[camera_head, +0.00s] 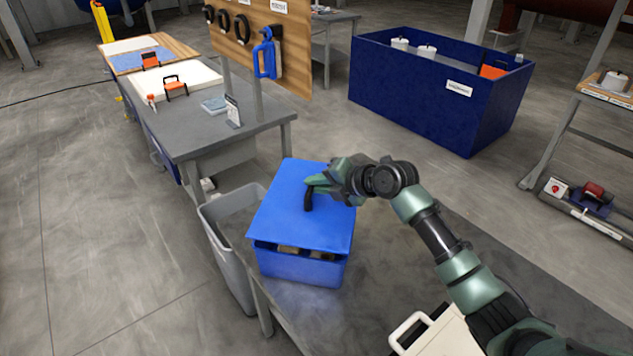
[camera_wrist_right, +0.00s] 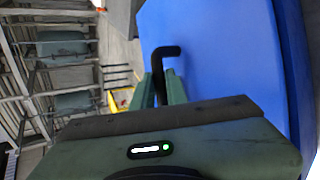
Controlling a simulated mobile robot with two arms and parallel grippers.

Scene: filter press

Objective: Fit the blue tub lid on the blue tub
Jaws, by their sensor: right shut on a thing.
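The blue tub lid (camera_head: 285,226) is a flat blue panel with a black handle (camera_head: 308,203). My right gripper (camera_head: 309,188) is shut on that handle, which also stands between its fingers in the right wrist view (camera_wrist_right: 168,52). The lid lies over the blue tub (camera_head: 298,268), covering most of its top. A dark gap with pale contents shows between the lid's front edge and the tub's front wall. Whether the lid touches the tub at the back is hidden. My left gripper is not in view.
The tub stands on a grey table (camera_head: 297,312) with a grey bin (camera_head: 228,246) at its left. A white-handled case (camera_head: 440,335) is at the front right. A grey workbench (camera_head: 205,126) and a large dark blue container (camera_head: 415,95) stand behind, with open floor between.

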